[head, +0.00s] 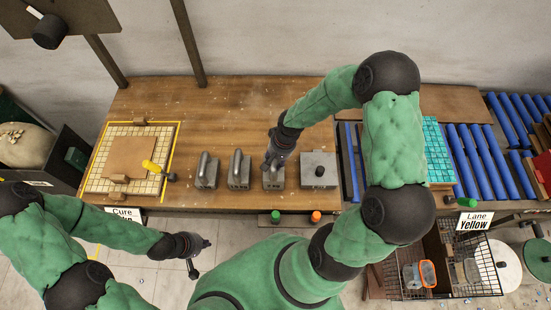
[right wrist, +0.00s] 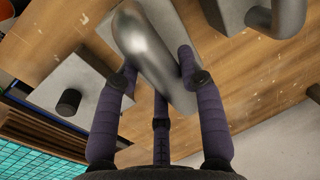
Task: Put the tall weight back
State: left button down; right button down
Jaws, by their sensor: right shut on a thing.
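A row of grey block weights stands on the wooden bench in the head view. The two on the left, a first weight (head: 206,176) and a second weight (head: 239,176), have tall looped handles. My right gripper (head: 273,163) is over the third, the tall weight (head: 273,182), and hides its top. In the right wrist view the fingers of my right gripper (right wrist: 158,68) close around its thick silver handle (right wrist: 143,38). I cannot tell whether this weight is off the bench. My left gripper (head: 197,262) hangs low in front of the bench, empty; its fingers are too small to judge.
A low weight with a dark knob (head: 318,170) stands just right of the held one. Blue bars (head: 470,155) and a teal tile sheet (head: 437,165) lie right. The bench behind the weights is clear.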

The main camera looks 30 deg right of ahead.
jog(key=c, duration=0.8)
grip_release()
jog(key=shift+o, duration=0.2)
jog(key=shift+d+r, duration=0.1)
jog(key=shift+r, duration=0.45)
notch_tip(320, 180, up, 11)
jog(key=s+d+p, duration=0.1)
jog(key=p, duration=0.1)
jog(key=shift+s+d, duration=0.2)
jog(key=shift+d, duration=0.2)
